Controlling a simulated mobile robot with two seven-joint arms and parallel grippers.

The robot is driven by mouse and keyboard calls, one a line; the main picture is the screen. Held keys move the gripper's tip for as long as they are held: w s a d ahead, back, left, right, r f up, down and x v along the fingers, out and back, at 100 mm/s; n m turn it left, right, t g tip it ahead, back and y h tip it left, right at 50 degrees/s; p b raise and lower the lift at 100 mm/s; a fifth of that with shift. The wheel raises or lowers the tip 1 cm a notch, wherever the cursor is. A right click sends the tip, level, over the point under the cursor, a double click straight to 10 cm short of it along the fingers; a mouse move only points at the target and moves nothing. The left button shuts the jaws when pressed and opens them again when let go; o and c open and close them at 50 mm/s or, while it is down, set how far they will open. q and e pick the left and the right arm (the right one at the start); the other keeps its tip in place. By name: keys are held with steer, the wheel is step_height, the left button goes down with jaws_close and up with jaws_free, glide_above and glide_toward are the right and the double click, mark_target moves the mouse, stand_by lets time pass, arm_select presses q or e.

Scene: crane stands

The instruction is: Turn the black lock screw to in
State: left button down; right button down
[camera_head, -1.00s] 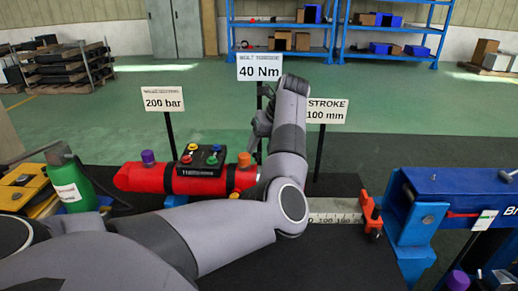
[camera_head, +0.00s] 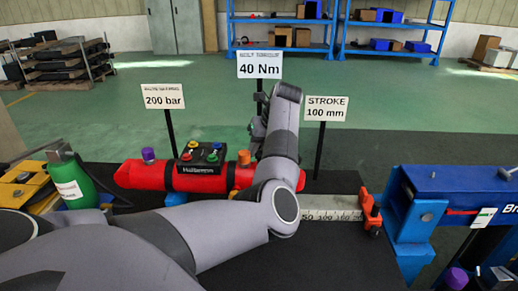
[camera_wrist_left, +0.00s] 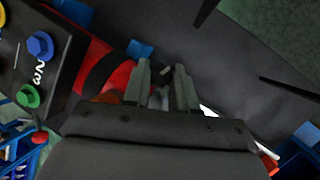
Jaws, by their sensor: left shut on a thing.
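My left arm reaches across the bench, and its gripper (camera_head: 258,128) is behind the right end of the red cylinder (camera_head: 130,174). In the left wrist view the two fingers (camera_wrist_left: 165,85) stand a small gap apart, shut on a small dark thing between them. It is mostly hidden, but I take it for the black lock screw. A black control box (camera_head: 201,164) with coloured knobs sits on the cylinder, and it also shows at the left of the left wrist view (camera_wrist_left: 30,65). My right gripper is not in view.
An orange knob (camera_head: 244,158) and a purple knob (camera_head: 148,154) stand on the cylinder. A ruler (camera_head: 330,208) runs to an orange stop (camera_head: 370,213) beside a blue stand (camera_head: 415,215). Sign posts stand behind, including the 40 Nm sign (camera_head: 260,65). A green bottle (camera_head: 70,180) is at left.

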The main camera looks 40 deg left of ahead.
arm_select(q)
steer(key=shift+s+a+m+t+h, duration=0.15)
steer(key=shift+m+t+h, duration=0.45)
steer(key=shift+m+t, duration=0.4)
steer(key=shift+a+m+t+h+b, duration=0.1)
steer(key=shift+m+t+h+b, duration=0.7)
steer(key=shift+m, duration=0.3)
steer(key=m+h+b, duration=0.1)
steer(key=m+t+h+b, duration=0.1)
steer(key=b, duration=0.1)
steer(key=shift+s+a+f+m, duration=0.15)
steer(key=shift+m, duration=0.25)
steer(key=shift+a+m+t+h+b, duration=0.1)
steer(key=shift+m+t+h+b, duration=0.3)
steer(key=shift+m+h+b, duration=1)
steer(key=shift+r, duration=0.2)
